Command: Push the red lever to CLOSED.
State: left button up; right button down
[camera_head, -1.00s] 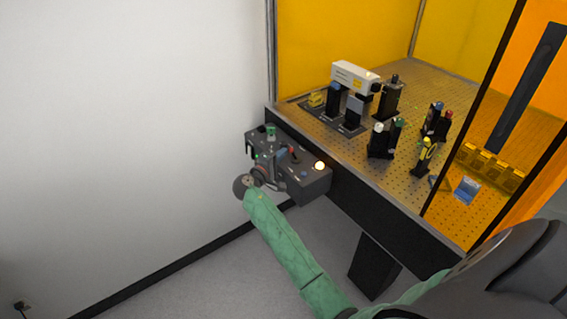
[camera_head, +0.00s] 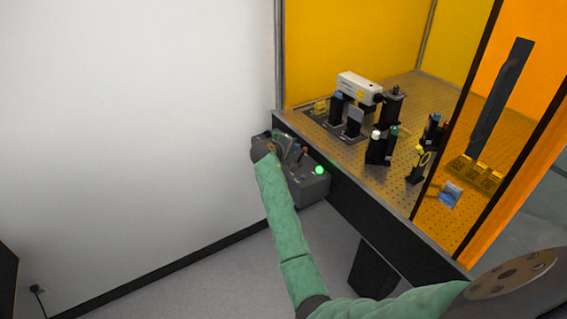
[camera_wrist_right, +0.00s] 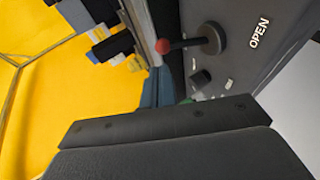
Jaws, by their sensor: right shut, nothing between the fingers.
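The red-knobbed lever (camera_head: 305,150) stands on a dark grey control box (camera_head: 312,190) fixed to the table's front left corner. In the right wrist view its red knob (camera_wrist_right: 163,46) and dark rod lean away from the white word OPEN (camera_wrist_right: 260,32). No CLOSED label is readable. My right gripper (camera_head: 288,153) is shut and empty over the box, just left of the lever in the head view. My left gripper is not in view.
A round lamp (camera_head: 319,170) on the box glows green. The perforated optical table (camera_head: 400,170) carries several mounts and a white laser unit (camera_head: 360,88) behind orange panels. A white wall (camera_head: 130,110) stands left; the floor below is clear.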

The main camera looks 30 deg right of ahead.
jog(key=shift+w+f, duration=0.2)
jog(key=shift+w, duration=0.15)
jog(key=shift+s+r+p, duration=0.3)
jog(key=shift+r+p, duration=0.25)
jog(key=shift+r, duration=0.35)
jog(key=shift+w, duration=0.15)
